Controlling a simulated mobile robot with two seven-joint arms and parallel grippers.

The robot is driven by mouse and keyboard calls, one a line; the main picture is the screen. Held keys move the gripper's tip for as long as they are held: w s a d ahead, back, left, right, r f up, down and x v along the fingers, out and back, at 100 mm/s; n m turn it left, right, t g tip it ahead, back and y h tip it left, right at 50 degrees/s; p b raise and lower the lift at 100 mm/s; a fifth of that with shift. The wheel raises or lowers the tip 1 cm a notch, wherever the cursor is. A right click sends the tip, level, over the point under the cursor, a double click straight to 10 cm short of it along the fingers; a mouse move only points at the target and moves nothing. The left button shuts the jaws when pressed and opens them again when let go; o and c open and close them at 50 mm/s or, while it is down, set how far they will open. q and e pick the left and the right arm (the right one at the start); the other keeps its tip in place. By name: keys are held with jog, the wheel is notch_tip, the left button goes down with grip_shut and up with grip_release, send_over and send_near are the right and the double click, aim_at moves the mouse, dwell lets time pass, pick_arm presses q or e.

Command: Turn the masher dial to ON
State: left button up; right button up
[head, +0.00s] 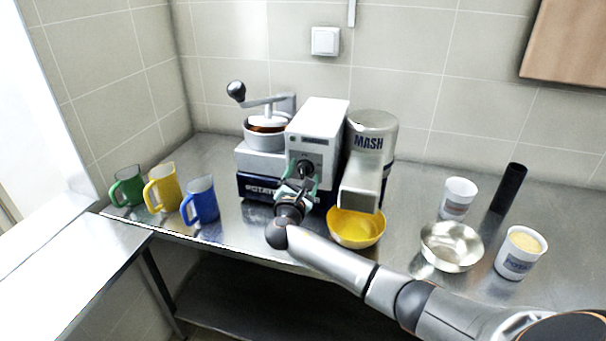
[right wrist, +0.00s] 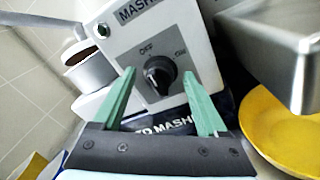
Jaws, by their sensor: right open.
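The masher (head: 318,122) is a white and grey machine at the back of the counter. Its black dial (right wrist: 158,76) sits on a grey front plate, with OFF printed above it and ON to the upper right. The dial's pointer seems to face up, nearer OFF, but the mark is small. My right gripper (head: 297,187) is in front of the dial, partly covering it in the head view. Its two green fingers are open, one on each side of the dial in the right wrist view. I cannot tell whether they touch it. My left gripper is not in view.
A yellow bowl (head: 357,228) stands under the masher's metal spout (head: 359,187). A hand-cranked mill (head: 266,130) is left of the dial housing. Green, yellow and blue mugs (head: 203,200) stand left. A metal bowl (head: 451,246), white cups and a black cylinder (head: 509,188) stand right.

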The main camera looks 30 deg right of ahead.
grip_shut()
dwell(0.6)
